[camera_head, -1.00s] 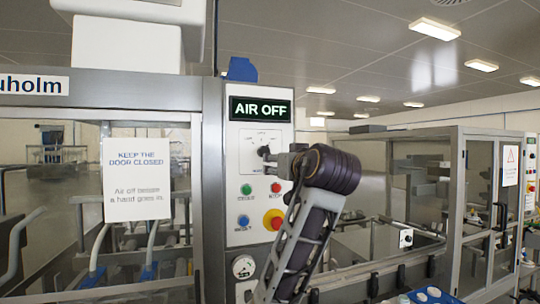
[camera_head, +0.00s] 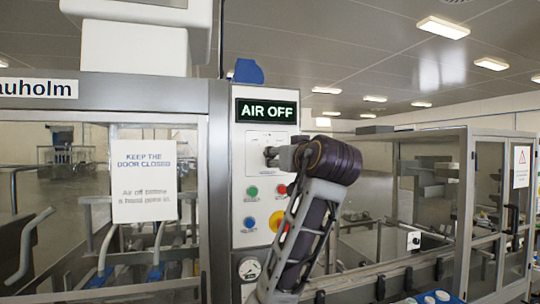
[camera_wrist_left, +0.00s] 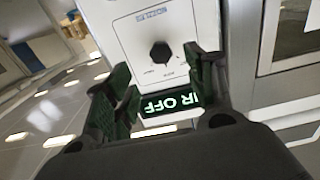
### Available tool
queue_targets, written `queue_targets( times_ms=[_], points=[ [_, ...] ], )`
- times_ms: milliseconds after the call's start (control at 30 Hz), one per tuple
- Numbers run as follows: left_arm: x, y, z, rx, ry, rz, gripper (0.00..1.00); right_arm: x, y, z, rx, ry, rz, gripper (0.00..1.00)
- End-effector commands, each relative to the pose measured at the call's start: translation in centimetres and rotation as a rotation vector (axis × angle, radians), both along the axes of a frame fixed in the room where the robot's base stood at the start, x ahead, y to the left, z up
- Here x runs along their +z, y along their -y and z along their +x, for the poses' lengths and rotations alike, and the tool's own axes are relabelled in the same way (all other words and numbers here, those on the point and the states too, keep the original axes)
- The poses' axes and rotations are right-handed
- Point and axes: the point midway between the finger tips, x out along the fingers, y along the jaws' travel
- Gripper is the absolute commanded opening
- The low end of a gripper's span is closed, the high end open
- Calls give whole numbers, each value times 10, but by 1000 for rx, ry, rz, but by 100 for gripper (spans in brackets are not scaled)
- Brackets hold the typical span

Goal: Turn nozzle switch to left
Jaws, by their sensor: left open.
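The nozzle switch is a black round knob (camera_wrist_left: 160,53) on a white plate of the control panel (camera_head: 240,190), seen in the left wrist view. In the head view my gripper largely hides the knob. My left gripper (camera_wrist_left: 156,66) is open, with its dark green fingers on either side of the knob in the wrist view. I cannot tell whether they touch it. In the head view the left gripper (camera_head: 276,155) points at the switch plate from the right. The display (camera_head: 267,110) above it reads AIR OFF. My right gripper is not in view.
Below the switch are green (camera_head: 252,191), red (camera_head: 282,189) and blue (camera_head: 249,222) buttons and a yellow-red emergency stop (camera_head: 277,221). A gauge (camera_head: 249,268) sits lower. A glazed door with a paper sign (camera_head: 144,181) stands left; a glazed enclosure (camera_head: 430,190) stands right.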

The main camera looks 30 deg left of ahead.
Motion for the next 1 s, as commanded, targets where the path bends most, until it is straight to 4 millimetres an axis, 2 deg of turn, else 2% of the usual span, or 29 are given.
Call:
queue_targets(
  times_ms=[700, 1000],
  points=[
    [1, -72, 61, 2, -3, 0, 55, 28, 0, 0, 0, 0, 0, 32],
    [0, -87, 74, 0, -1, -1, 55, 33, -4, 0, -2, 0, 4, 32]
  ],
)
